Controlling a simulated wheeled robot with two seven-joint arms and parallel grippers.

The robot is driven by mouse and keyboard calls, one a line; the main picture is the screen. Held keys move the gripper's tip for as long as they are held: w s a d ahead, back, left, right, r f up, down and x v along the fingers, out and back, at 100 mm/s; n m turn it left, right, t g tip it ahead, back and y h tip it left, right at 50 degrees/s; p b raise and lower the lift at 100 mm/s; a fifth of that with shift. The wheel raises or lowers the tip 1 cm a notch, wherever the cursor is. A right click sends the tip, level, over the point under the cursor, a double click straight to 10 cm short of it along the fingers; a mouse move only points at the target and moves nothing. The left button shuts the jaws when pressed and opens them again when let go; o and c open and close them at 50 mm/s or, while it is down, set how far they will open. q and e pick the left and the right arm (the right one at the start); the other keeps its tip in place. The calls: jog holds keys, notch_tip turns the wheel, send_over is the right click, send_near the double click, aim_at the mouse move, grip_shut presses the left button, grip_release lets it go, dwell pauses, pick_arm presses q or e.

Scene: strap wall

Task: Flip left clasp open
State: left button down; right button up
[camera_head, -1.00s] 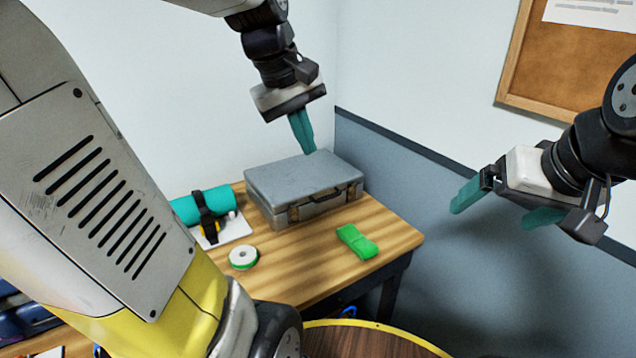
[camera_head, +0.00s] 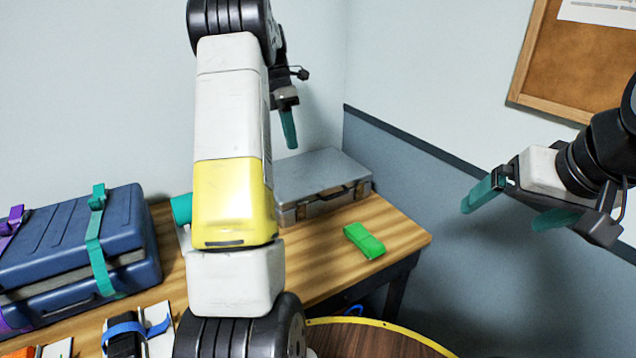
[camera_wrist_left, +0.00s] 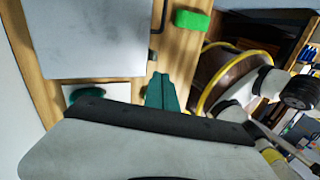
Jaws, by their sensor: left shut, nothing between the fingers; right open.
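A grey metal case (camera_head: 322,172) lies closed on the wooden table, partly behind my left arm in the head view. Its dark handle is on the front side. One clasp (camera_head: 288,216) shows at the front left, close to the arm's edge; whether it is latched is too small to tell. The case lid also fills the upper left of the left wrist view (camera_wrist_left: 95,40). My left gripper (camera_head: 289,130) is shut and empty, in the air above and behind the case, fingers pointing down. My right gripper (camera_head: 515,205) is open and empty, in the air at the right.
A green block-like item (camera_head: 364,240) lies in front of the case. A blue case (camera_head: 70,245) with teal and purple straps stands at the left. A teal roll (camera_head: 181,208) is mostly hidden by my left arm. A corkboard (camera_head: 575,60) hangs on the right wall.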

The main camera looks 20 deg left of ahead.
aim_at(303, 202)
pick_arm(q)
jog(key=shift+w+a+f+n, duration=0.25)
jog(key=shift+a+f+n, duration=0.15)
jog(key=shift+f+n, duration=0.15)
jog(key=x, duration=1.4)
jog(key=shift+s+d+r, duration=0.1)
jog(key=shift+s+d, duration=0.05)
jog(key=shift+s, duration=0.1)
